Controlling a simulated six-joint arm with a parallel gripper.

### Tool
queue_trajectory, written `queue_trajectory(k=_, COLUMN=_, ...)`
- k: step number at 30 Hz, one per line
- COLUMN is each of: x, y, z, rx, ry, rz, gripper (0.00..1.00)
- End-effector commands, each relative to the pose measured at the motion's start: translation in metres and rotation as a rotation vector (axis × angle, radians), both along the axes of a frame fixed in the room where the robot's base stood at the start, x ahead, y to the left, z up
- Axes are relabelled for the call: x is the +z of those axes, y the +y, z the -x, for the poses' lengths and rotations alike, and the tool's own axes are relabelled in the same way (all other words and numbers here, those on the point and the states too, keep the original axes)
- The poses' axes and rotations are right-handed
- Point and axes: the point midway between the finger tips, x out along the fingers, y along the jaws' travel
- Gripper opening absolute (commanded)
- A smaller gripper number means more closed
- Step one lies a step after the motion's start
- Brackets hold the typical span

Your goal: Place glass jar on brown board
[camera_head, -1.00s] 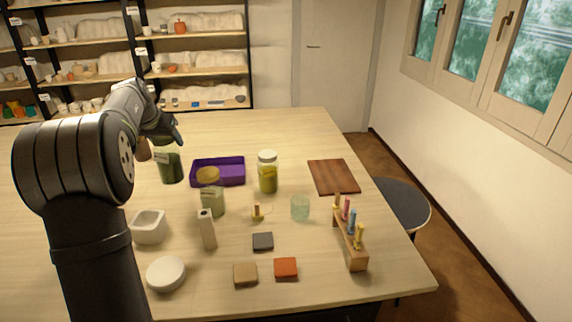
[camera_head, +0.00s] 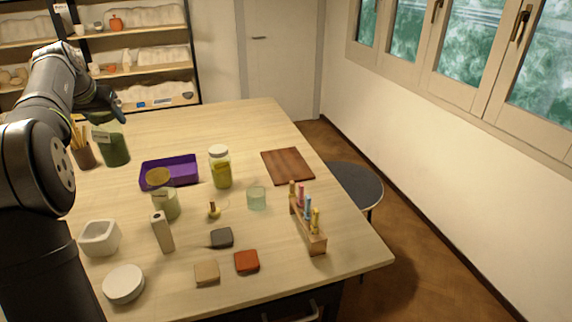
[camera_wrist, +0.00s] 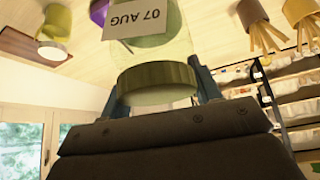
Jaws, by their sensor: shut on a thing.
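A glass jar (camera_head: 116,150), dark green in the head view, hangs below my gripper (camera_head: 108,112) at the back left. In the wrist view it looks clear and pale green, with an olive lid (camera_wrist: 157,80) and a label reading "07 AUG" (camera_wrist: 138,20). My gripper (camera_wrist: 157,90) is shut on the lid, with a finger on each side. The jar appears slightly above the table, beside the purple tray (camera_head: 183,175). The brown board (camera_head: 287,166) lies flat and bare at the right back of the table; its edge shows in the wrist view (camera_wrist: 18,44).
A white-lidded jar of yellow contents (camera_head: 221,170) stands between the held jar and the board. A brush cup (camera_head: 83,153) is close to the held jar.

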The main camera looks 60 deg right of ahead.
Motion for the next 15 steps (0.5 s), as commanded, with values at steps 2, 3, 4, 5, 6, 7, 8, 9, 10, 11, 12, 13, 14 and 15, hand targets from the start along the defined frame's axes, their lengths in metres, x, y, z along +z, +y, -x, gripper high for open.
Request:
queue_trajectory(k=2, x=0.002, y=-0.008, z=0.005, rx=-0.005, ry=-0.002, rz=0.001, gripper=0.00)
queue_trajectory(k=3, x=0.002, y=-0.012, z=0.007, rx=-0.009, ry=-0.002, rz=0.001, gripper=0.00)
queue_trajectory(k=4, x=0.002, y=-0.015, z=0.009, rx=-0.011, ry=-0.002, rz=0.000, gripper=0.00)
queue_trajectory(k=5, x=0.002, y=-0.018, z=0.011, rx=-0.012, ry=-0.001, rz=0.000, gripper=0.00)
queue_trajectory(k=6, x=0.002, y=-0.023, z=0.014, rx=-0.015, ry=0.000, rz=0.000, gripper=0.00)
queue_trajectory(k=7, x=0.002, y=-0.028, z=0.017, rx=-0.018, ry=0.001, rz=-0.001, gripper=0.00)
queue_trajectory(k=8, x=0.002, y=-0.032, z=0.020, rx=-0.020, ry=0.001, rz=-0.002, gripper=0.00)
queue_trajectory(k=9, x=0.002, y=-0.037, z=0.023, rx=-0.023, ry=0.001, rz=-0.003, gripper=0.00)
queue_trajectory(k=10, x=0.002, y=-0.042, z=0.026, rx=-0.027, ry=0.001, rz=-0.003, gripper=0.00)
queue_trajectory(k=11, x=0.002, y=-0.047, z=0.030, rx=-0.030, ry=0.002, rz=-0.003, gripper=0.00)
queue_trajectory(k=12, x=0.001, y=-0.053, z=0.034, rx=-0.032, ry=0.003, rz=-0.004, gripper=0.00)
queue_trajectory(k=13, x=0.001, y=-0.058, z=0.037, rx=-0.035, ry=0.004, rz=-0.003, gripper=0.00)
queue_trajectory(k=14, x=0.001, y=-0.062, z=0.040, rx=-0.037, ry=0.004, rz=-0.004, gripper=0.00)
queue_trajectory(k=15, x=0.001, y=-0.068, z=0.045, rx=-0.042, ry=0.005, rz=-0.005, gripper=0.00)
